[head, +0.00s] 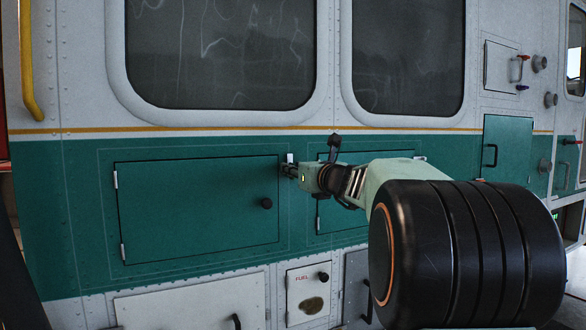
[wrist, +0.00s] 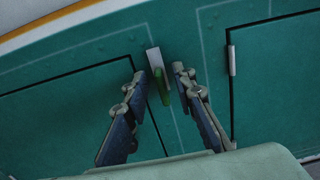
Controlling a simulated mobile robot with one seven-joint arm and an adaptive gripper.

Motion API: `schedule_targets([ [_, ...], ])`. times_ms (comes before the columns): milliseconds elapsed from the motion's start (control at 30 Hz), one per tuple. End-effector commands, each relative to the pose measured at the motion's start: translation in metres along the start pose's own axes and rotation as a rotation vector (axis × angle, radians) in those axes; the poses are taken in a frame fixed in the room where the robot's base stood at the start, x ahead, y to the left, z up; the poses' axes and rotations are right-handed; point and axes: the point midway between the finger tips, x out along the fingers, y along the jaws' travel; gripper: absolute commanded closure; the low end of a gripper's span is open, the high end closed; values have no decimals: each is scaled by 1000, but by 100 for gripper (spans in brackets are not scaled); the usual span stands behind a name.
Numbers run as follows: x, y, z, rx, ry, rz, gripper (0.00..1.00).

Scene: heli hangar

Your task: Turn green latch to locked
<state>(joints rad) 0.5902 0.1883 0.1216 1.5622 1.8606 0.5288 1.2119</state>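The green latch (wrist: 162,86) is a small narrow handle beside a pale grey plate (wrist: 153,58) on the green wall panel. It slants slightly in the wrist view. My gripper (wrist: 160,76) is open, with one finger on each side of the latch. Gaps show between the latch and both fingers, the right one narrower. In the head view my gripper (head: 288,170) is at the strip between two hatch doors, just below the pale plate (head: 290,158). The latch itself is hidden there.
A large green hatch door (head: 195,205) with a black knob (head: 266,203) lies left of the latch. Another hatch door (wrist: 280,85) lies to the right, partly behind my arm in the head view. A fuel door (head: 307,293) is below.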

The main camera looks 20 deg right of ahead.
Motion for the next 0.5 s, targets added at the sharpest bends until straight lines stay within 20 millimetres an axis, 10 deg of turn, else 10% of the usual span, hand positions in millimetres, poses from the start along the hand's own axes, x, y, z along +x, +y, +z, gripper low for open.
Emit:
schedule_targets([
  [500, 0, 0, 0, -1, 0, 0, 100],
])
